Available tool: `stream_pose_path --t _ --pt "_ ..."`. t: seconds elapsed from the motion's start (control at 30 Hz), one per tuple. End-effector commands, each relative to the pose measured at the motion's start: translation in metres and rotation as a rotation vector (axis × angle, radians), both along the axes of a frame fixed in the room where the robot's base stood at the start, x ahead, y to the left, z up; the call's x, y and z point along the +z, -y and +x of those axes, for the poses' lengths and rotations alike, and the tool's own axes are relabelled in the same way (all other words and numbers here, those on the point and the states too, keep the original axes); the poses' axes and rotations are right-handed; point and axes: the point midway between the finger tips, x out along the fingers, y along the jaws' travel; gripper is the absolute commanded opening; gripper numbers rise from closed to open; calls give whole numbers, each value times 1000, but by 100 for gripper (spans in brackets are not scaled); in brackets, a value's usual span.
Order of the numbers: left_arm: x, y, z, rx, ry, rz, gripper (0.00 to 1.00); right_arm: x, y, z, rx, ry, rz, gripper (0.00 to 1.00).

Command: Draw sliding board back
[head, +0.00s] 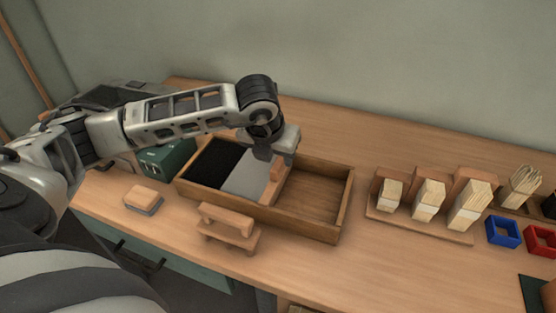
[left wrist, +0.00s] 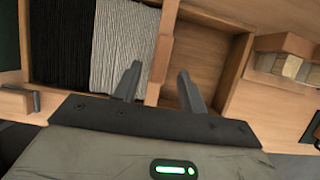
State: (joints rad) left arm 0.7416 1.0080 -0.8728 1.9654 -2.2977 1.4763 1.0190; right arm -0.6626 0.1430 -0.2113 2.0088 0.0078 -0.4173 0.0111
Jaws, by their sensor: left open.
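The wooden sliding board (head: 275,186) stands across the inside of the shallow wooden tray (head: 346,200), against the grey bristles (head: 245,178). Black bristles (head: 212,162) fill the tray's left end, and the right part is bare. My left gripper (head: 266,153) is above the board, pointing down, its fingertips partly hidden in the head view. In the left wrist view the open fingers (left wrist: 159,84) lie on either side of the board (left wrist: 160,58), with gaps; I cannot tell whether they touch it. My right gripper is not in view.
A wooden piece with a raised bar (head: 228,226) stands in front of the tray, and a small block (head: 144,197) lies left of it. A green box (head: 168,158) is behind left. A rack of bristle bundles (head: 425,222) and a blue frame (head: 503,232) stand to the right.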

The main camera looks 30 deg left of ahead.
Motion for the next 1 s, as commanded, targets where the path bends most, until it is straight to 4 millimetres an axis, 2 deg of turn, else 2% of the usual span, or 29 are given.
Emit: stream_pose_path --t 0.1,0.3,0.63,0.67,0.8,1.0 --pt "-19 -1 7 0 -3 -1 42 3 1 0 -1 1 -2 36" --pt "-37 -3 15 -2 -1 -2 42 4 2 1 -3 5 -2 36" --pt "-41 -3 17 -2 0 -1 42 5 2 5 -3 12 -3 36" --pt "-41 -3 17 -1 0 -2 39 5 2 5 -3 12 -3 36" --pt "-41 -3 17 -1 0 -2 0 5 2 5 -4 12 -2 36" --pt "-42 -4 19 5 1 -2 0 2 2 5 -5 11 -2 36"
